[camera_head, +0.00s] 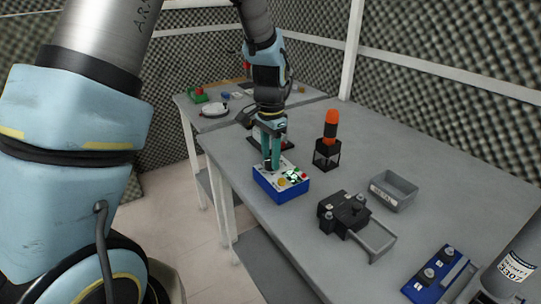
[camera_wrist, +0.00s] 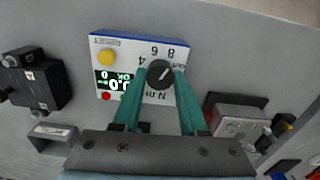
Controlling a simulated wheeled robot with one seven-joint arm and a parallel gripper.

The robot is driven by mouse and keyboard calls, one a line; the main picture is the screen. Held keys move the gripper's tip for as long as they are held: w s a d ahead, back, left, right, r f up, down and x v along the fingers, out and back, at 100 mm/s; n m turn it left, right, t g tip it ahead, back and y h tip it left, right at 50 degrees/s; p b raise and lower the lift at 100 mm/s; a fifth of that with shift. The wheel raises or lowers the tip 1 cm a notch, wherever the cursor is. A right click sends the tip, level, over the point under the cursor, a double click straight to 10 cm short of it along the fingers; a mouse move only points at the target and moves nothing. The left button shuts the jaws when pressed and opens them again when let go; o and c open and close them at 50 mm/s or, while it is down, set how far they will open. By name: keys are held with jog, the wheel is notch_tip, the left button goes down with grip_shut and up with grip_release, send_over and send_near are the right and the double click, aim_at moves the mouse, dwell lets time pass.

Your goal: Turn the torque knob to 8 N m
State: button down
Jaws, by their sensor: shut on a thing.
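The torque knob (camera_wrist: 153,82) is a round black dial on the white face of a blue-sided box (camera_wrist: 132,48). In the wrist view its white pointer line slants to the upper right, on the side of the printed 8; the exact mark is hard to tell. The numbers 4, 6 and 8 appear upside down around it.
A yellow button (camera_wrist: 107,58) and a red one (camera_wrist: 106,96) are on the box face. On the table are a black clamp device (camera_head: 345,211), a grey tray (camera_head: 393,190), an orange-topped tool in a black stand (camera_head: 329,140) and a blue block (camera_head: 432,273).

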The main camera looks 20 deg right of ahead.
aim_at(270, 160)
jog(key=shift+n, duration=0.5)
jog(key=shift+c, duration=2.2)
grip_release()
notch_tip(270, 160, up, 11)
jog(key=b, duration=0.1)
jog(key=shift+b, duration=0.35)
jog(key=shift+f, duration=0.1)
jog(key=s+a+f+n, duration=0.2)
jog(key=a+n, duration=0.4)
jog(key=a, duration=0.9)
jog(key=s+a+f+n+t, duration=0.1)
jog(key=a+n, duration=0.6)
jog(key=a, duration=0.8)
notch_tip(270, 160, down, 3)
jog(key=shift+s+r+t, duration=0.15)
jog(key=shift+s+t, duration=0.15)
jog(key=shift+s, duration=0.35)
